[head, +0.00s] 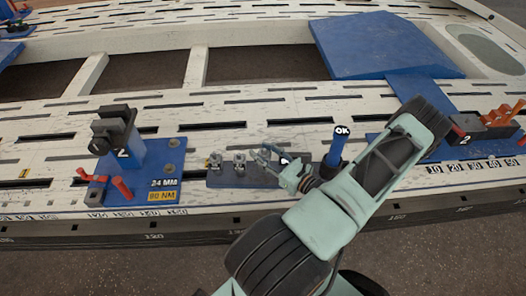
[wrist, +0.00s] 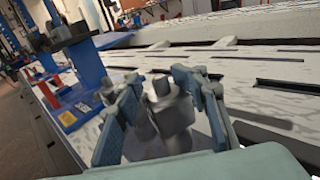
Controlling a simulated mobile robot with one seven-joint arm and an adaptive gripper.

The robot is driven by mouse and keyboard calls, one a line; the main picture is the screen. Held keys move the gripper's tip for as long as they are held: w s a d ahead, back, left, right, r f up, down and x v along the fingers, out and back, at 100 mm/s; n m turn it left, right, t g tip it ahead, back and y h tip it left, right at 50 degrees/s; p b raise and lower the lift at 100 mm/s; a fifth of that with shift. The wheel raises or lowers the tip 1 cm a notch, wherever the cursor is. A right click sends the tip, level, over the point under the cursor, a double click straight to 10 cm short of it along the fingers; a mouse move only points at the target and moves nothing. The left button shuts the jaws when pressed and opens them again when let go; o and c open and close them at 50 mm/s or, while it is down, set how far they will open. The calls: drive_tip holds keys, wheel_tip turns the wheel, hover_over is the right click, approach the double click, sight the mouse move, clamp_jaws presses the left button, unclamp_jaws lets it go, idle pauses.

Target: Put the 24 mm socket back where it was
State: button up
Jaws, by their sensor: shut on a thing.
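My gripper (head: 268,160) is over the right part of a dark socket holder (head: 224,179) on the bench in the head view. I cannot read a size on this socket. In the head view two grey sockets, one at the left (head: 215,160) and one beside it (head: 240,159), stand upright on the holder, left of my fingers. My fingers hide most of the held socket there, and whether it touches the holder is unclear.
A blue fixture plate (head: 150,163) labelled 24 MM, 90 NM, with a dark clamp and red pegs, is at left. Another fixture (head: 484,124) is at right. The bench has slots and large openings.

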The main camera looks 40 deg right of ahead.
drive_tip(key=shift+f+b, duration=0.35)
drive_tip(key=shift+f, duration=0.2)
drive_tip(key=o, duration=1.4)
drive_tip(key=shift+r, duration=0.3)
drive_tip(key=s+p, duration=0.1)
drive_tip(key=s, duration=0.7)
drive_tip(key=s+p, duration=0.1)
drive_tip(key=s, duration=0.3)
drive_tip(key=shift+d+r+p, duration=0.1)
drive_tip(key=shift+r+p, duration=0.2)
drive_tip(key=shift+r, duration=0.1)
